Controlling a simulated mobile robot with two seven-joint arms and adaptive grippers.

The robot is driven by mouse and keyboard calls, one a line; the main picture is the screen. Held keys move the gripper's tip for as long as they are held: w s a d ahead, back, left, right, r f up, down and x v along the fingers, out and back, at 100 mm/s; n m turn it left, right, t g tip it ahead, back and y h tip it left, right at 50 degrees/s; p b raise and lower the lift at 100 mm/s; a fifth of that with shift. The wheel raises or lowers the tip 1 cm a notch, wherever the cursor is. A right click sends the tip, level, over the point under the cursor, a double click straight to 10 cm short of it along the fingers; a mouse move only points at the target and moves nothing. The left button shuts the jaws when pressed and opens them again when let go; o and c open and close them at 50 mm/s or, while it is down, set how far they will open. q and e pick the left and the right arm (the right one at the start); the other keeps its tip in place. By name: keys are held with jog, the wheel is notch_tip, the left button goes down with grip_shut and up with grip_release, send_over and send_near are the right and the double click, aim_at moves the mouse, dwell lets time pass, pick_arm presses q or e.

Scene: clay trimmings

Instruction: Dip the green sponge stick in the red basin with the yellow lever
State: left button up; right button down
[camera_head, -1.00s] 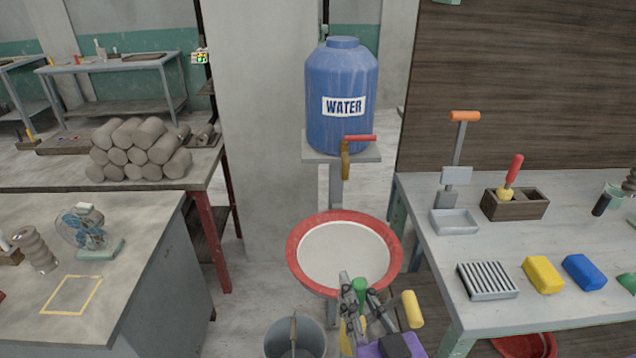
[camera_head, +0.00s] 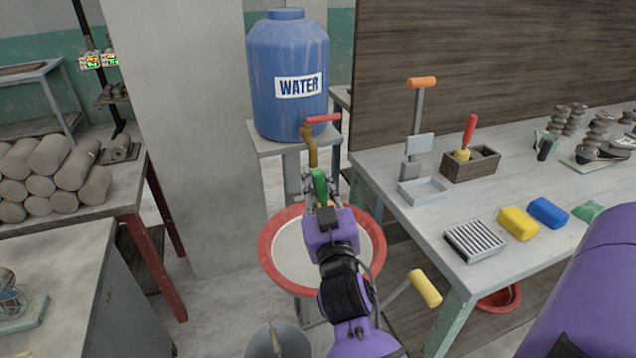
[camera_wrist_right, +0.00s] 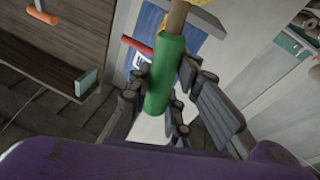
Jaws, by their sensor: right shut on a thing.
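The green sponge stick (camera_head: 319,183) has a green handle, upright or nearly so, held by my right gripper (camera_head: 321,198). In the right wrist view the green handle (camera_wrist_right: 165,78) stands between the fingers, with a bare wooden shaft at one end. The red basin (camera_head: 268,262) has a red rim and pale inside. My right gripper is shut and appears over its far side, in front of the tap; its height above is hard to tell. The yellow lever (camera_head: 425,288) sticks out at the basin's right. My left gripper is not in view.
A blue water tank (camera_head: 287,85) with a red-handled tap (camera_head: 311,140) stands behind the basin. A grey bucket (camera_head: 277,342) is on the floor in front. The right table (camera_head: 400,215) holds a tool box, a tray and coloured blocks. Clay logs (camera_head: 50,175) lie at left.

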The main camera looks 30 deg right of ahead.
aim_at(323, 204)
jog(key=shift+w+d+r+h, duration=0.1)
jog(key=shift+w+d+h, duration=0.4)
jog(key=shift+w+d, duration=0.35)
jog(key=shift+s+f+b, duration=0.15)
jog(key=shift+f+b, duration=0.25)
jog(key=shift+b, duration=0.15)
notch_tip(323, 204, down, 3)
jog(key=b, duration=0.2)
jog(key=shift+f+b, duration=0.2)
jog(key=shift+b, duration=0.2)
notch_tip(323, 204, down, 3)
jog(key=shift+f+b, duration=0.1)
jog(key=shift+b, duration=1.15)
notch_tip(323, 204, down, 2)
jog(key=shift+f+b, duration=0.1)
jog(key=shift+b, duration=0.75)
jog(key=shift+f+b, duration=0.3)
jog(key=shift+f, duration=0.05)
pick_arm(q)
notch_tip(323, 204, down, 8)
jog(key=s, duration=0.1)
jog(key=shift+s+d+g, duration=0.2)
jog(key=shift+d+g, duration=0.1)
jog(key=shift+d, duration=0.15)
pick_arm(e)
jog(key=shift+d+r, duration=0.1)
jog(key=shift+d, duration=0.1)
